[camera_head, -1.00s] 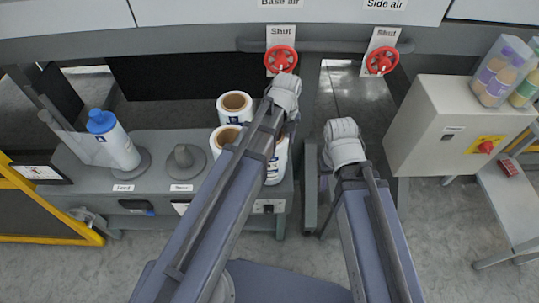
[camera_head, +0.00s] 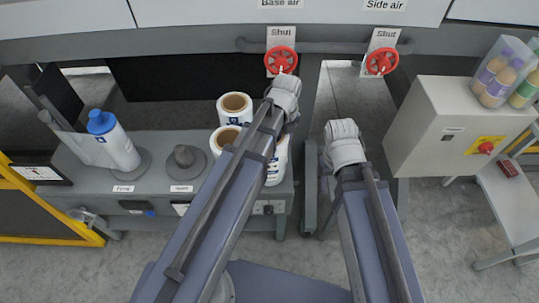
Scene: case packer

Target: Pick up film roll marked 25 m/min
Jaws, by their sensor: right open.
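White film rolls with brown cores stand on the grey bench: one at the back (camera_head: 235,108), one in front of it (camera_head: 222,140), and one partly hidden behind my left arm (camera_head: 276,168). Their markings are too small to read, so I cannot tell which says 25 m/min. My left arm crosses in front of the rolls, and its gripper is hidden. My right arm is right of the bench.
The grey bench (camera_head: 80,178) also carries a white roll with a blue core (camera_head: 112,145) and a bare spindle (camera_head: 184,158). Red valve wheels (camera_head: 281,60) (camera_head: 381,61) are above. A beige cabinet (camera_head: 425,130) stands at right. A yellow frame (camera_head: 75,238) is at left.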

